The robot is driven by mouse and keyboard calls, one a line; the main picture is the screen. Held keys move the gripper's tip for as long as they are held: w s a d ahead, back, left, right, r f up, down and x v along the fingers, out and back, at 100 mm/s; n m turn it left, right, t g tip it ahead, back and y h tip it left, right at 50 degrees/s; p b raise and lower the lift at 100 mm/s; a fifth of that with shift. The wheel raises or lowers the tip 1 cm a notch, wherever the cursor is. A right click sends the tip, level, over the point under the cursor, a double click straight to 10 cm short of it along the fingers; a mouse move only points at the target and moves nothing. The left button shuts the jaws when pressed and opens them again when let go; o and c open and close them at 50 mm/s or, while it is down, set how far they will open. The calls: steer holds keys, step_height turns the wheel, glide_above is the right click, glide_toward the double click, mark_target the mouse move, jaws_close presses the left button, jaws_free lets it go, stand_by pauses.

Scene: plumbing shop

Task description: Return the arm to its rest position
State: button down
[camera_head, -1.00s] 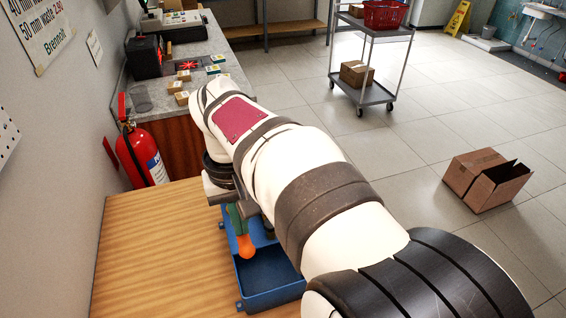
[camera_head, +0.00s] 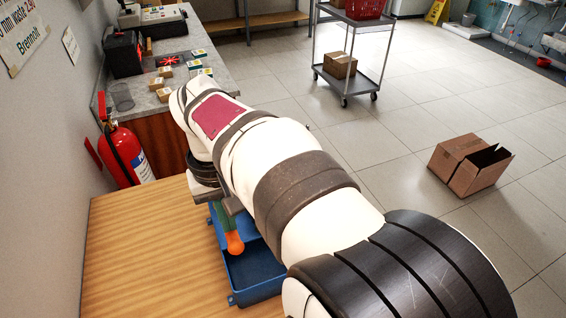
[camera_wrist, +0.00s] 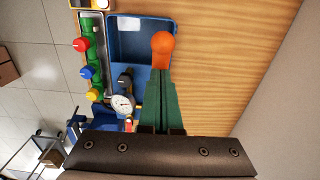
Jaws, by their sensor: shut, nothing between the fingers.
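My arm (camera_head: 285,165) reaches forward over the wooden bench from the lower right of the head view. My gripper (camera_wrist: 161,60) has green fingers with orange tips. The fingers are shut together with nothing held between them. In the head view my gripper (camera_head: 233,230) shows below the arm, its orange tip over or beside the blue tray (camera_head: 236,298). In the wrist view the tips lie across the right edge of the blue tray (camera_wrist: 112,45).
In the wrist view, a green valve assembly (camera_wrist: 92,60) with coloured knobs and a round gauge (camera_wrist: 122,104) lie beside the tray. The bench (camera_head: 140,240) is clear on the left. A fire extinguisher (camera_head: 122,155) stands by the wall. A cardboard box (camera_head: 465,165) sits on the floor.

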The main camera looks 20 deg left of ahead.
steer(key=shift+f, duration=0.5)
steer(key=r, duration=0.4)
steer(key=shift+w+a, duration=0.2)
step_height(320, 180, up, 5)
steer(key=shift+r, duration=0.15)
steer(key=shift+d, duration=0.1)
steer(key=s+d+f+m, duration=0.1)
steer(key=d+m, duration=0.2)
steer(key=d, duration=0.5)
steer(key=s+d+f+m+y, duration=0.1)
steer(key=d+f+m, duration=0.15)
steer(key=d, duration=0.45)
steer(key=s+d+f+m, duration=0.15)
steer(key=d+m, duration=0.25)
steer(key=d, duration=0.4)
steer(key=s+d+f+m, duration=0.5)
steer(key=s+d+f, duration=0.1)
steer(key=s, duration=0.3)
steer(key=shift+d+f+y, duration=0.15)
steer(key=shift+d+y, duration=0.05)
steer(key=shift+y, duration=0.2)
